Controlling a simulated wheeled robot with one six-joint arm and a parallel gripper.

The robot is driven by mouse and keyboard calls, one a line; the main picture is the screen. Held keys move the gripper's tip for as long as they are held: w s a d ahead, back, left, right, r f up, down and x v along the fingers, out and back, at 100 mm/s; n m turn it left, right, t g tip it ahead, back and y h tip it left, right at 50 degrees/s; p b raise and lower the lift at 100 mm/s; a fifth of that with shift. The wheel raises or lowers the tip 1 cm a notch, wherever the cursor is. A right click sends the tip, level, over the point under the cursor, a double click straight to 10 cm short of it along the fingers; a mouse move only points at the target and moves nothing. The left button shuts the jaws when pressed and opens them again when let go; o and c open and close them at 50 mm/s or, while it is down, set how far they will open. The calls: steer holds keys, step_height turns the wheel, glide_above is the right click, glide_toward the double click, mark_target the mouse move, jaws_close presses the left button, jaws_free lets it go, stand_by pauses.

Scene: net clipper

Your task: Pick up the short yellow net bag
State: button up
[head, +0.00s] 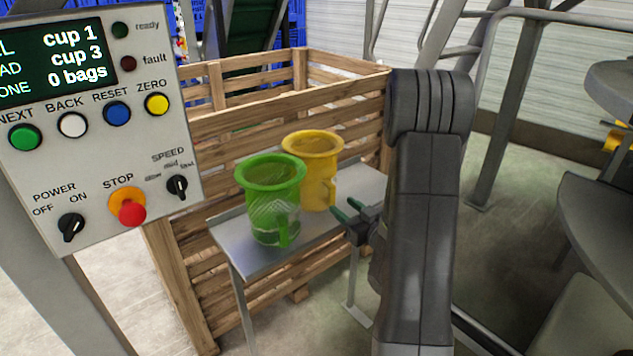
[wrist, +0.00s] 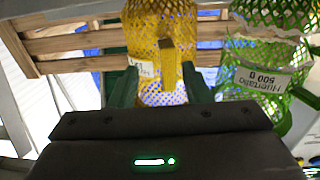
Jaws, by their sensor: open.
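The yellow net bag (head: 313,168) stands on a small metal table, behind and to the right of a green net bag (head: 270,200). It has a wide flared rim and a yellow strip on its side. In the wrist view the yellow net (wrist: 158,38) with a white label lies straight ahead, its strip showing between my fingers. The green net (wrist: 262,60), with a label, is to the right there. My gripper (head: 343,211) is open, its green-tipped fingers to the right of the yellow bag and pointing toward it. I cannot tell if they touch it.
A wooden slatted crate (head: 265,112) stands behind the metal table (head: 250,262). A control panel (head: 95,115) with buttons and a red stop knob fills the left. Grey metal machinery (head: 610,225) stands at the right. Bare floor shows right of the table.

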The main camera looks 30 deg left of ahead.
mark_target(329, 161)
steer(key=x, duration=0.4)
steer(key=shift+w+a+p, duration=0.3)
steer(key=shift+p, duration=0.1)
jaws_close()
steer(key=shift+r, duration=0.1)
step_height(329, 161, up, 10)
steer(key=shift+p, duration=0.3)
